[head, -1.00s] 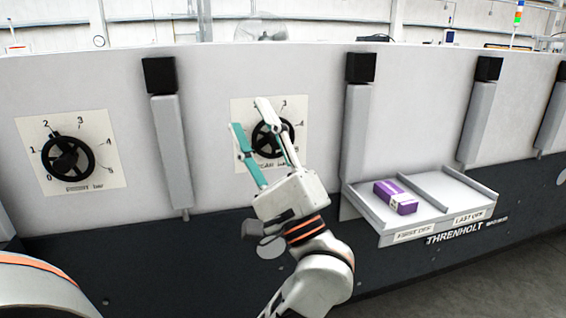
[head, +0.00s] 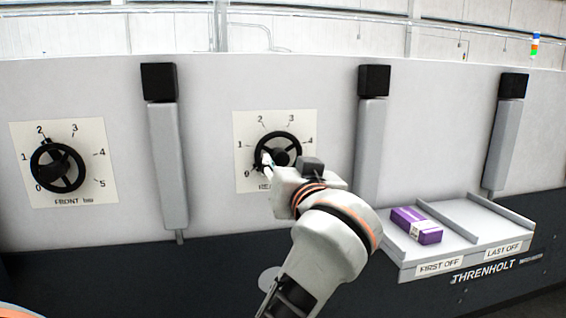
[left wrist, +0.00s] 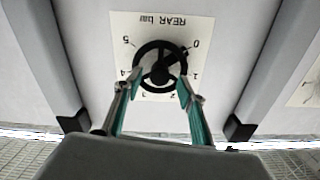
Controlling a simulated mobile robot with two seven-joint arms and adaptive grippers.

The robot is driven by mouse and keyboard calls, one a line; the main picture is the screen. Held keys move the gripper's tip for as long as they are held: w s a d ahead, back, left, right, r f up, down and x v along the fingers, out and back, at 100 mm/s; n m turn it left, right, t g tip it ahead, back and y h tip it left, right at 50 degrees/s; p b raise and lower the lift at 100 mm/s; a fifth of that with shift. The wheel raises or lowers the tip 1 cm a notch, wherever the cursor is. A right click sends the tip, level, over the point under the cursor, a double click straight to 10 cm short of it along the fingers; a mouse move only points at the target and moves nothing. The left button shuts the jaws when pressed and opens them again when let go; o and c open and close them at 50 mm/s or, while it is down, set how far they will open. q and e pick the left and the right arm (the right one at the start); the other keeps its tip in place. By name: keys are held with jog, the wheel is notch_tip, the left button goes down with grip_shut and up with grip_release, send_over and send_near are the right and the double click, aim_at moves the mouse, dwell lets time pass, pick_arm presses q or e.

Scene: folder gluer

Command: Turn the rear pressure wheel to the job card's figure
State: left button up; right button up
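The rear pressure wheel (head: 287,137), a black spoked handwheel, sits on a pale dial plate (head: 242,125) marked 0 to 5. My left gripper (head: 267,162) is at its lower left in the head view. In the left wrist view the rear wheel (left wrist: 160,56) appears upside down, with a dark bar from its hub towards the 0. There the left gripper (left wrist: 159,82) has its teal fingers spread, one tip at each side of the rim. I cannot tell whether they touch it. My right gripper is not in view, and no job card can be made out.
The front wheel (head: 58,168) is on its own dial plate at the left. Grey upright posts (head: 167,165) with black caps flank the rear dial. A shelf (head: 405,247) at the right holds a purple carton (head: 416,226).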

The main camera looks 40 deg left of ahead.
pick_arm(q)
jog(key=shift+x, duration=1.35)
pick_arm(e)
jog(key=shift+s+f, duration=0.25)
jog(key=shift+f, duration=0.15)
